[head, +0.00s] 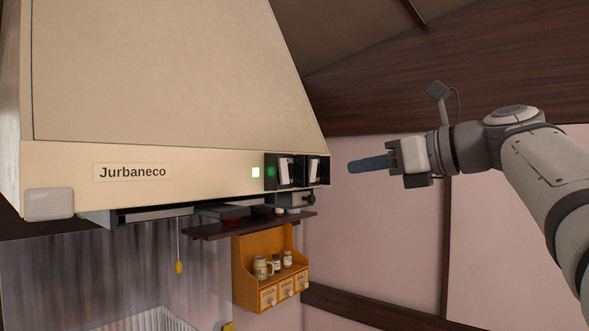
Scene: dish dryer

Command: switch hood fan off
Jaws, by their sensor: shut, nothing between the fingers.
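The range hood (180,90) is a large cream box marked "Jurbaneco" on its front band. At the right end of that band is a black panel with two white rocker switches, a left one (284,171) and a right one (315,170). A green light (270,171) glows beside the left switch, and a white lit square (255,173) is to its left. Which switch works the fan is not readable. My gripper (352,165) is shut and empty, its blue fingers pointing left, a short way right of the switches and apart from them.
Below the hood are a dark shelf (262,227) and an orange spice rack (246,270) with small jars. A yellow pull cord (179,267) hangs under the hood. A grey block (49,204) is at the hood's left end. The pink wall behind my gripper is bare.

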